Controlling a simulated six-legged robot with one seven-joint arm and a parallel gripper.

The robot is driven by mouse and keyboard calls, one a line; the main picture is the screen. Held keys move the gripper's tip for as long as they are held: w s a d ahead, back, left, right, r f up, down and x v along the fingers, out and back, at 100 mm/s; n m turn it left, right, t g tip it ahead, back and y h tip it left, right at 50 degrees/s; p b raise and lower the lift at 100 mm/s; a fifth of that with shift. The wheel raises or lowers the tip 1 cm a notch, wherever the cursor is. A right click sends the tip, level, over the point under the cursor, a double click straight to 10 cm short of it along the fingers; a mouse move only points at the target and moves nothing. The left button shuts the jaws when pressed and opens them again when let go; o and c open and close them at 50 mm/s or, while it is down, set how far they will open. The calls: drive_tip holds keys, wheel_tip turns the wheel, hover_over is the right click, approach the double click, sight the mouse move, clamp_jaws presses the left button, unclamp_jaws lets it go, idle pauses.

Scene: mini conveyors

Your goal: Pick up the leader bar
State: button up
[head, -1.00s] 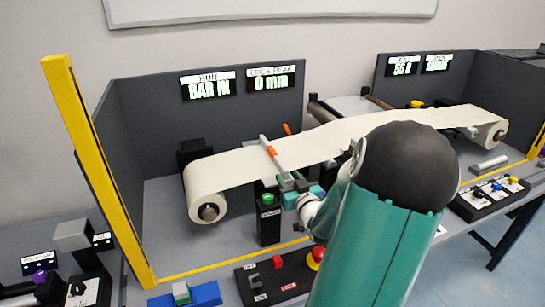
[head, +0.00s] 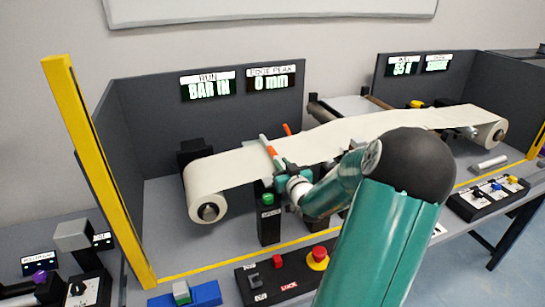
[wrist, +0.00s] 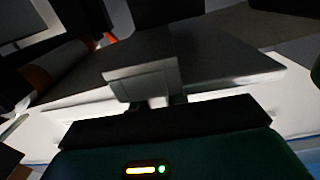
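The leader bar (head: 267,144) is a slim light bar with orange marks, lying across the cream web (head: 235,164) near the left roll. My gripper (head: 283,170) is at the bar's near end, and my wrist hides part of that end. In the wrist view a grey block with a squared tab (wrist: 143,80) is right in front of my fingertips (wrist: 163,101). The tab overlaps the fingertips in the picture. I cannot tell whether the fingers are closed on it.
A black post with a green button (head: 268,200) stands just below my gripper. A control box with a red emergency knob (head: 317,258) is at the front. A yellow upright (head: 98,170) stands at left. Dark panels (head: 200,130) close off the back.

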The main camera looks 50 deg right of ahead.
clamp_jaws()
drive_tip(key=shift+r, duration=0.15)
drive_tip(key=shift+r, duration=0.45)
wheel_tip(320, 180, up, 2)
drive_tip(key=shift+r, duration=0.15)
drive_tip(key=s+a+r, duration=0.8)
drive_tip(key=a+r, duration=0.1)
drive_tip(key=a, duration=0.2)
drive_tip(key=shift+s+r, duration=0.25)
drive_tip(key=shift+r, duration=0.05)
drive_tip(key=shift+a, duration=0.1)
